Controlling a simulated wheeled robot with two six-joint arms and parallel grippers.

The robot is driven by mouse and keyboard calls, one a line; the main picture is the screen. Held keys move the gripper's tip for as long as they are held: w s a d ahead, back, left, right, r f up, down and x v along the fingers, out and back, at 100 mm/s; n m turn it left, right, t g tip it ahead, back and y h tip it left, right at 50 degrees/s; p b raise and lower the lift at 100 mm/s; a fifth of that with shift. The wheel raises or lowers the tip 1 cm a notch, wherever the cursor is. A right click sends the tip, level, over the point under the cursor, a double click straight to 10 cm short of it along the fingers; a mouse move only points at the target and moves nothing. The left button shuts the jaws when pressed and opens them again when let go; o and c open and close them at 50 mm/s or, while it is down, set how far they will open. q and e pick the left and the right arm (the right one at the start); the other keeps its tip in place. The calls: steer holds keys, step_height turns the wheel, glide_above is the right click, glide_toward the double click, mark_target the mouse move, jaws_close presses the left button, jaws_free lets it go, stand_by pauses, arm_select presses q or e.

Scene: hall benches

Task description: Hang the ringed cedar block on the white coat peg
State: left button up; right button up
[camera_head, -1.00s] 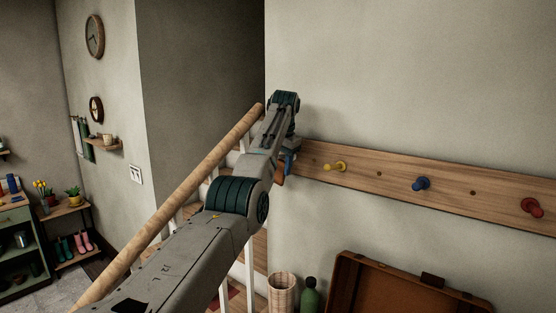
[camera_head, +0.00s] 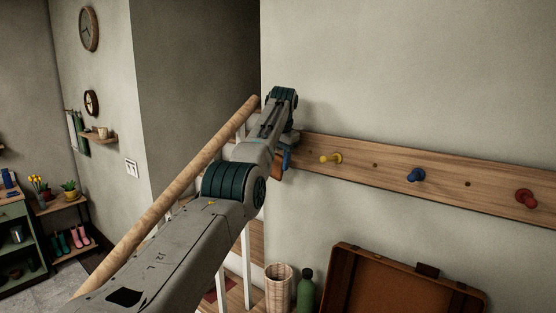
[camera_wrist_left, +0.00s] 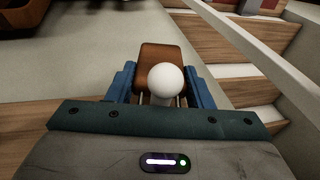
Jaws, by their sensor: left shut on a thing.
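My left gripper (camera_head: 286,159) is at the left end of the wooden peg rail (camera_head: 450,184). Its blue fingers are shut on the cedar block (camera_head: 278,165), a brown-orange block that also shows between the fingers in the left wrist view (camera_wrist_left: 160,57). The round head of the white coat peg (camera_wrist_left: 167,82) stands in front of the block in that view and covers part of it. Thin pale lines beside the peg may be the ring; I cannot tell whether it is around the peg. In the head view my arm hides the white peg. My right gripper is out of view.
A yellow peg (camera_head: 330,158), a blue peg (camera_head: 416,175) and a red peg (camera_head: 526,198) stick out along the rail. A wooden handrail (camera_head: 170,190) runs behind my arm. An open brown case (camera_head: 390,285), a green bottle (camera_head: 306,290) and a basket (camera_head: 279,288) are below.

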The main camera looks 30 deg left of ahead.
arm_select(q)
steer(key=o, duration=1.1)
steer(key=v, duration=1)
steer(key=shift+r, duration=0.35)
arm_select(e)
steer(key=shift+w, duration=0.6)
